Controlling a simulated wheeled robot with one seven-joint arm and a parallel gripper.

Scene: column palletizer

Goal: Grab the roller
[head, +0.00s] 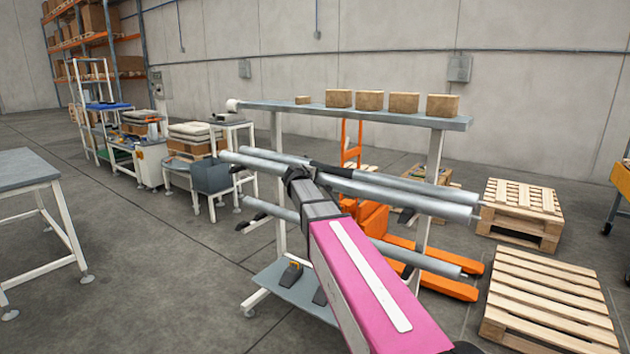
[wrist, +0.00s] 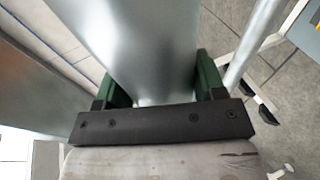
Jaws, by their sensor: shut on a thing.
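A grey metal roller (head: 400,200) lies across the upper part of a white rack. My gripper (head: 298,175) is over it from the near side, shut around its body. In the wrist view the green finger pads of my gripper (wrist: 162,85) sit on either side of the wide roller (wrist: 150,45). A second roller (head: 270,156) lies close behind and nearly parallel. A lower roller (head: 420,257) is beneath, partly hidden by my pink and grey arm. I cannot tell whether the held roller is still resting on the rack.
The rack's top shelf (head: 290,107) carries several cardboard boxes (head: 370,100). An orange pallet jack (head: 370,220) stands behind the rack. Wooden pallets (head: 545,300) are at right. A grey table (head: 22,170) is at far left. Open floor lies between the table and rack.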

